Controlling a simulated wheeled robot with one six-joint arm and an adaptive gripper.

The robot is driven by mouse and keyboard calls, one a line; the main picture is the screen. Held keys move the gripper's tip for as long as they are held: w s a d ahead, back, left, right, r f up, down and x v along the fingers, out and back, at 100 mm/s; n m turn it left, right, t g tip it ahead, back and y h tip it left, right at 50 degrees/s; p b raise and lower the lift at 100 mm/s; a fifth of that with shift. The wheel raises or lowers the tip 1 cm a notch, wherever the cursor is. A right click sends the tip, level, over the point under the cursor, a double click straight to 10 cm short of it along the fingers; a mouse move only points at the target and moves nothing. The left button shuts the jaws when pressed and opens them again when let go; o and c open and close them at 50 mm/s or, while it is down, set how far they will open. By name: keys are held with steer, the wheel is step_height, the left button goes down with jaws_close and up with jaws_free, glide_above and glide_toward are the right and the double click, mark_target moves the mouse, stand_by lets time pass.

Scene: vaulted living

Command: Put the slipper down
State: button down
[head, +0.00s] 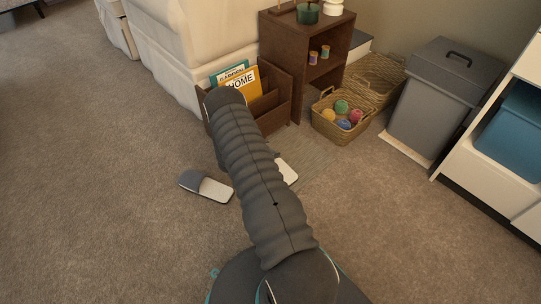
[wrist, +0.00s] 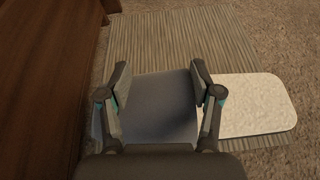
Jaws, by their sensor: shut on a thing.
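My gripper (wrist: 158,82) has its two fingers on either side of the grey upper of a slipper (wrist: 250,106) and is shut on it. The slipper's pale fuzzy insole sticks out to the right in the wrist view. In the head view my arm hides most of this slipper, and only its pale end (head: 288,172) shows, over the striped mat (head: 318,160). I cannot tell whether its sole touches the mat. A second slipper (head: 212,189), grey and white, lies on the carpet left of my arm.
A brown wooden magazine holder (head: 272,118) stands beyond the mat; its brown side is close on the left in the wrist view (wrist: 40,80). A wicker basket of coloured balls (head: 325,127), a shelf (head: 283,50) and a grey bin (head: 425,110) stand behind. Carpet is clear at left.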

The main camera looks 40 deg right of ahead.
steer(key=shift+f, duration=1.4)
steer(key=shift+f+b, duration=0.2)
steer(key=shift+b, duration=0.15)
steer(key=shift+c, duration=1.1)
jaws_free()
steer(key=shift+r, duration=0.2)
